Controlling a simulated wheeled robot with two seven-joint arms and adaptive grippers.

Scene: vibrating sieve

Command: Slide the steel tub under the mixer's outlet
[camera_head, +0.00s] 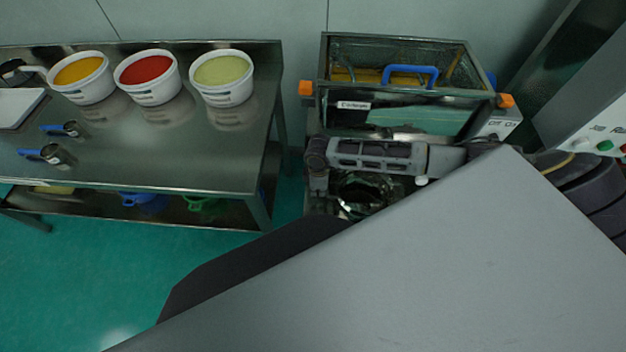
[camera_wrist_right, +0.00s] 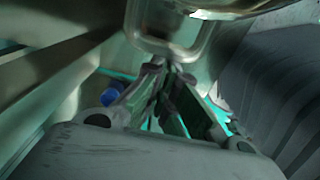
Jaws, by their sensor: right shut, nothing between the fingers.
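The mixer (camera_head: 400,115) stands right of the table in the head view, a steel-framed machine with a clear lid and blue handle. Below it is a round, shiny steel opening (camera_head: 365,195), partly hidden by my body; I cannot tell if it is the tub or the outlet. In the right wrist view a steel loop handle (camera_wrist_right: 133,20) hangs below a curved steel rim (camera_wrist_right: 225,10), apparently the tub's. My right gripper (camera_wrist_right: 167,66) is shut and empty, its fingertips close to the loop's lower bar; contact is unclear. My left gripper is out of view.
A steel table (camera_head: 150,155) at left holds tubs of orange (camera_head: 85,90), red (camera_head: 150,92) and pale yellow powder (camera_head: 223,92), plus two blue-handled scoops. A control box (camera_head: 590,120) stands at right. Green floor (camera_head: 110,270) is clear at lower left.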

